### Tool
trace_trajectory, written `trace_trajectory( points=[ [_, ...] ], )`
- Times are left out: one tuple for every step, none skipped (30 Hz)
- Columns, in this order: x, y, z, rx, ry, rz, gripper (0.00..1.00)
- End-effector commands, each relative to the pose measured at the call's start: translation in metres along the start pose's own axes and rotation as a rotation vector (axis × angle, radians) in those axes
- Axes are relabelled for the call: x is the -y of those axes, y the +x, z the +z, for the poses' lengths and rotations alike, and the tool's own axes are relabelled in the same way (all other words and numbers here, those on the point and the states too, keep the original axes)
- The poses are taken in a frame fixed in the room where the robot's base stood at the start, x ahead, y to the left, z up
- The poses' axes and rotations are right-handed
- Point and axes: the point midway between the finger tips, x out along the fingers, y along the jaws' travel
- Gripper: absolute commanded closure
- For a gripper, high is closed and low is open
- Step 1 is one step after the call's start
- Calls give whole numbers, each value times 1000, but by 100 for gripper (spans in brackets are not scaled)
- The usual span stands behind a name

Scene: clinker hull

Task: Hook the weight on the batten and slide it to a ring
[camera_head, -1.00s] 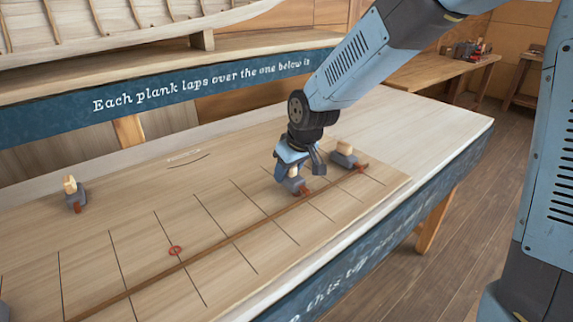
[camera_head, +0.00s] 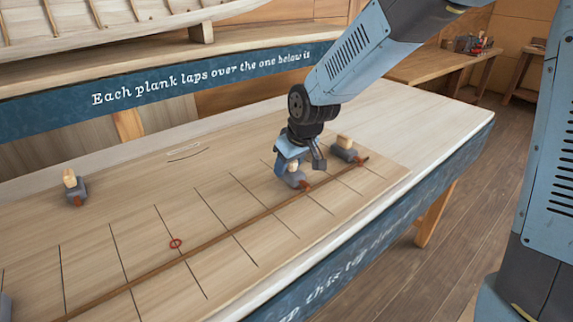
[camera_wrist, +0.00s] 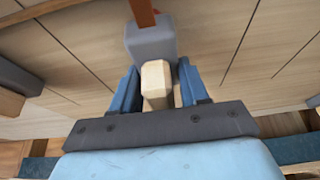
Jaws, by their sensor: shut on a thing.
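My gripper (camera_head: 295,172) is shut on a grey weight (camera_head: 293,181) by its pale wooden knob. The weight's reddish hook end points at the long brown batten (camera_head: 215,240). I cannot tell whether the hook is over the batten or only beside it. A red ring (camera_head: 175,243) is marked on a line of the board, left of my gripper and just beyond the batten. In the wrist view, the knob (camera_wrist: 156,82) sits between the blue fingers, with the weight's grey body (camera_wrist: 150,40) beyond it and a brown strip at the top edge.
Another weight (camera_head: 344,154) stands close on the right, at the batten's right end. A further weight (camera_head: 75,192) stands at the board's far left, and part of one shows at the left edge. The board (camera_head: 120,215) is clear between my gripper and the ring.

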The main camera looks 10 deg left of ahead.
Motion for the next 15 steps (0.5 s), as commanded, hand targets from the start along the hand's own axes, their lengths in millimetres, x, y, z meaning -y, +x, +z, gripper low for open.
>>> trace_trajectory(
  points=[
    [0,0,-1,-2,0,1,100],
    [0,0,-1,-2,0,1,100],
    [0,0,0,-2,0,1,100],
    [0,0,0,-2,0,1,100],
    [0,1,0,-2,0,1,100],
    [0,1,0,-2,0,1,100],
    [0,2,0,-2,0,1,100],
    [-1,2,0,-2,0,1,100],
    [-1,3,1,-2,0,1,100],
    [-1,3,1,-2,1,1,100],
    [-1,4,1,-2,1,1,100],
    [-1,4,1,-2,1,1,100],
    [-1,4,1,-1,1,1,100],
    [-1,5,2,-1,1,1,100],
    [-1,5,2,-1,1,1,100]
  ],
)
